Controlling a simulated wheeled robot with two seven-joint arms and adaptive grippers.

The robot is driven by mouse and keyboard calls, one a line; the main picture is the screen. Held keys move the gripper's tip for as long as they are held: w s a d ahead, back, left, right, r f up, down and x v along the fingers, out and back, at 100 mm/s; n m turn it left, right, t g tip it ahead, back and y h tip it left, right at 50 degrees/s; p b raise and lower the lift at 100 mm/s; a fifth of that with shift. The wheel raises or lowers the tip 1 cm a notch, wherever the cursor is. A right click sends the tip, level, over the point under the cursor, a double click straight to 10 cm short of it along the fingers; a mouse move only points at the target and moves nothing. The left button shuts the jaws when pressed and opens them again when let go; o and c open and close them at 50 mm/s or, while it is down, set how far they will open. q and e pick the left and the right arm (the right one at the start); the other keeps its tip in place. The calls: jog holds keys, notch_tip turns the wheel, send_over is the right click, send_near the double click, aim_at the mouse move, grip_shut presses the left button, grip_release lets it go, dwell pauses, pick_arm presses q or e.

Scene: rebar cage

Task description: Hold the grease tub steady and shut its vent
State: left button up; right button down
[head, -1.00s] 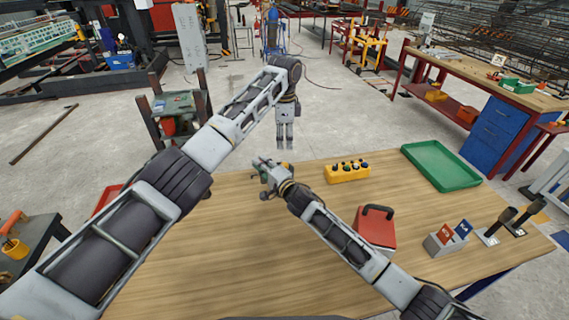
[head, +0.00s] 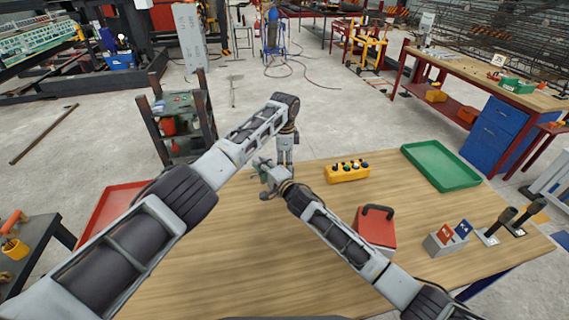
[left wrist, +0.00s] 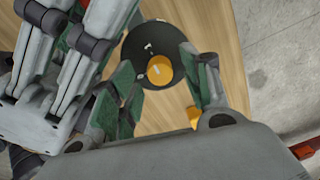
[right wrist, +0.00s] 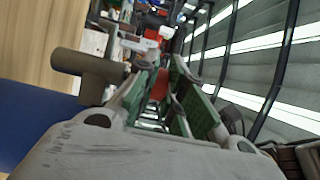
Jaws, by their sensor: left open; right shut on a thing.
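In the left wrist view the round black top of the grease tub (left wrist: 143,38) lies below my left gripper. An orange round knob (left wrist: 159,70) with a pale line, which looks like the vent, sits on it. My left gripper (left wrist: 165,88) is open and points down, its fingers on either side of the knob; contact is not clear. My right gripper (head: 263,170) lies low over the table, close to the left gripper (head: 285,164). It is shut at the tub; its grip is hidden. In the right wrist view its green-padded fingers (right wrist: 162,100) show. The tub is largely hidden in the head view.
On the wooden table (head: 240,260) stand a yellow button box (head: 347,172), a green tray (head: 441,166), a red box with a dark handle (head: 375,228) and a grey card holder (head: 446,240). A red tray (head: 108,212) is partly behind my left arm. The front middle is clear.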

pick_arm(q)
jog(key=shift+f, duration=0.6)
grip_shut()
